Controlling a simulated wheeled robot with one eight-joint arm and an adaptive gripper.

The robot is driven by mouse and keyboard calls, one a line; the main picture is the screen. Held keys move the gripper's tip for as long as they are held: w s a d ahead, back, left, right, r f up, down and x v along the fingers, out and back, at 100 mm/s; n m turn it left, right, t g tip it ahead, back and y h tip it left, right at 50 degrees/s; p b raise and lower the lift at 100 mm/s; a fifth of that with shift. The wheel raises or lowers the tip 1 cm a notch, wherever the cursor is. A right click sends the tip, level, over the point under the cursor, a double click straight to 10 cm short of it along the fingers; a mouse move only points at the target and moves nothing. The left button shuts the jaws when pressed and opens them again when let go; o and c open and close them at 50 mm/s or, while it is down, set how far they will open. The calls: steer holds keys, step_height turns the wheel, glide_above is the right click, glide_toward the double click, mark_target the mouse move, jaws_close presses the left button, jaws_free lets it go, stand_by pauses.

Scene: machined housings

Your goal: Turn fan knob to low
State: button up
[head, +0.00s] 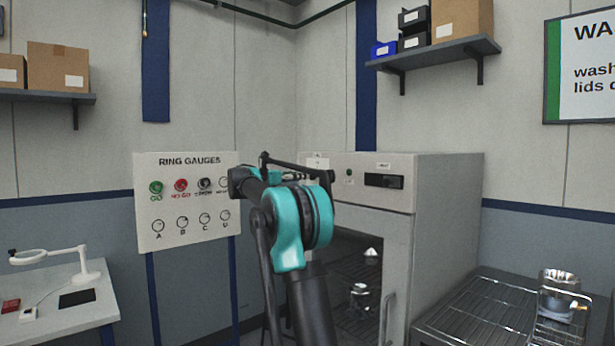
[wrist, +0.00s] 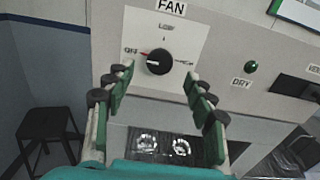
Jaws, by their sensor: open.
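The black fan knob (wrist: 159,62) sits on a white plate under a FAN label in the wrist view. OFF is printed at its left, LOW above it, and another label, hard to read, at its right. A red pointer mark on the knob faces left, toward OFF. My gripper (wrist: 160,73) is open, with green fingers at the left and right of the knob in the picture. It holds nothing, and I cannot tell how far the fingertips are from the panel. In the head view my arm hides the knob on the grey oven cabinet (head: 447,190).
A green DRY lamp (wrist: 251,67) and a dark vent slot (head: 384,181) are right of the knob. The open oven chamber below holds metal parts (head: 359,295). A wire rack table (head: 480,318) stands right, a RING GAUGES board (head: 188,238) left, and a dark stool (wrist: 48,133) lower left.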

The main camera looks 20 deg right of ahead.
mark_target(311, 174)
steer(key=shift+x, duration=2.65)
steer(key=shift+c, duration=0.5)
steer(key=c, duration=1)
